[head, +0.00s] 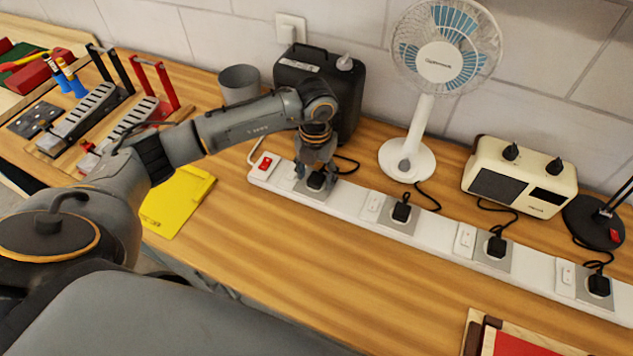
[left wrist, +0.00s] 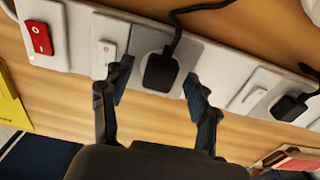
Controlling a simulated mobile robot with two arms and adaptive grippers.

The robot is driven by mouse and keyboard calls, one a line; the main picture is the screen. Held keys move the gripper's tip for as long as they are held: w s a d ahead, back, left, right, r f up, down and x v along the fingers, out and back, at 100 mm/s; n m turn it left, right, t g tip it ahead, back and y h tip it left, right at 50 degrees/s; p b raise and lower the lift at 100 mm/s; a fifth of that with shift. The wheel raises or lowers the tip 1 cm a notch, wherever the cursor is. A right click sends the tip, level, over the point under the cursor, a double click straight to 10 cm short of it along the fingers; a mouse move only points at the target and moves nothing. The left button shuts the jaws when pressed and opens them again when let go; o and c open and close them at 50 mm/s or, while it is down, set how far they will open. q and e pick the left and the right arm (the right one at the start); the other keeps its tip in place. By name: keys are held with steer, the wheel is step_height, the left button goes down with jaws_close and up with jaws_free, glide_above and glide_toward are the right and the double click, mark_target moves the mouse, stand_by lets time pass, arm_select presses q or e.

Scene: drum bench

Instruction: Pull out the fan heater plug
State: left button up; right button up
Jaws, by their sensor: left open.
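A long white power strip (head: 340,207) lies along the bench with several black plugs in its sockets. My left gripper (head: 315,171) is open over the leftmost plug (head: 316,181). In the left wrist view the open fingers (left wrist: 155,85) stand to either side of this black plug (left wrist: 160,72), with gaps between; contact does not show. The plug sits in its grey socket plate (left wrist: 152,43). Its cord runs back towards a black handled unit (head: 350,90). Which appliance is the fan heater I cannot tell for sure. My right gripper is not in view.
A white desk fan (head: 407,160), a cream two-knob unit (head: 520,178) and a black lamp base (head: 592,222) stand behind the strip. A red switch (head: 266,163) is at its left end. A yellow folder (head: 175,200) lies left.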

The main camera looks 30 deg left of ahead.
mark_target(316, 177)
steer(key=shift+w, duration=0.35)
arm_select(q)
steer(key=shift+b, duration=0.3)
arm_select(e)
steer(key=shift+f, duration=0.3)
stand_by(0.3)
arm_select(q)
jaws_close()
steer(key=shift+r, duration=0.1)
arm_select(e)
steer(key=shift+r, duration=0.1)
arm_select(q)
steer(key=shift+r+p, duration=1.75)
steer(key=shift+r, duration=1.25)
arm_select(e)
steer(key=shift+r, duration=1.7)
